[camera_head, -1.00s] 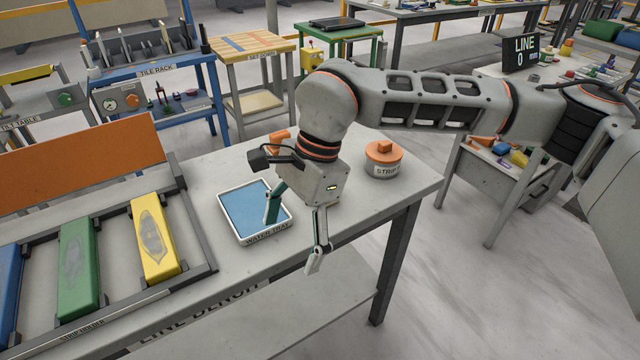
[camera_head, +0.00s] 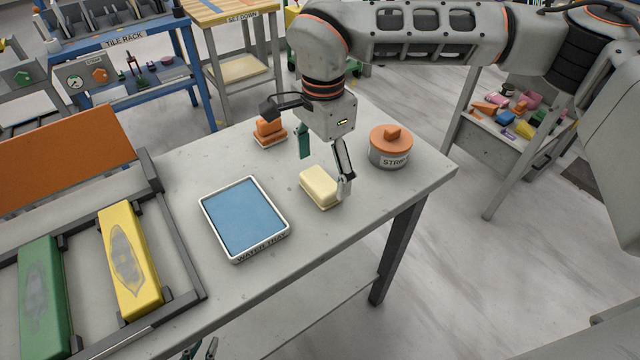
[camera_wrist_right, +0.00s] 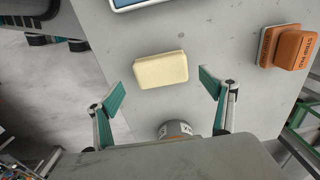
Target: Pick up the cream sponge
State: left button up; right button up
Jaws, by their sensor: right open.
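The cream sponge (camera_head: 319,188) lies flat on the grey bench, just right of the water tray. It also shows in the right wrist view (camera_wrist_right: 160,70), whole and unobstructed. My right gripper (camera_head: 323,174) is open and empty above the sponge, one green-padded finger on its far side and the other by its right end. In the right wrist view its fingertips (camera_wrist_right: 162,88) are spread wider than the sponge, which is slightly ahead of them. My left gripper (camera_head: 200,350) shows only as two separated dark fingertips at the bottom edge, below the bench front.
The blue water tray (camera_head: 282,240) is left of the sponge. An orange-lidded pot (camera_head: 390,150) stands to its right, near the bench end. An orange pad block (camera_head: 269,132) is behind. A rack with green and yellow strips (camera_head: 130,262) fills the left.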

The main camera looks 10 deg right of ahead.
aim_at(320, 180)
jog(key=f, duration=0.2)
jog(key=shift+a+f, duration=0.2)
jog(key=shift+f, duration=0.75)
jog(key=c, duration=1)
pick_arm(q)
jog(key=shift+w+r, duration=0.3)
jog(key=shift+w, duration=0.15)
jog(key=shift+f, duration=0.1)
pick_arm(e)
jog(key=shift+r, duration=0.1)
